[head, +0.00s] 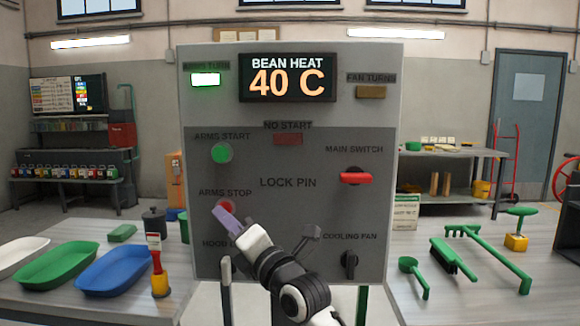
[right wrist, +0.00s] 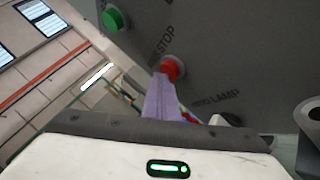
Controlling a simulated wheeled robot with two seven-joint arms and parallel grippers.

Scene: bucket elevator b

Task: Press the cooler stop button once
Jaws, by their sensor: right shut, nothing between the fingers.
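A grey control panel (head: 290,215) stands upright in front of me. Its red round button (head: 228,205) is labelled ARMS STOP; no label reading cooler stop is legible. The red button also shows in the right wrist view (right wrist: 171,68). My right gripper (head: 226,214) is shut and empty, its purple fingertips right at the red button and partly covering it in the head view. In the right wrist view the purple fingertips (right wrist: 161,80) overlap the button's lower edge; I cannot tell whether they touch it. My left gripper is not in view.
A green ARMS START button (head: 222,153) sits above the red one. A red main switch (head: 355,178) and black cooling fan knob (head: 349,262) are on the right. The display (head: 288,78) reads BEAN HEAT 40 C. Side tables hold trays (head: 114,270) and green brushes (head: 452,258).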

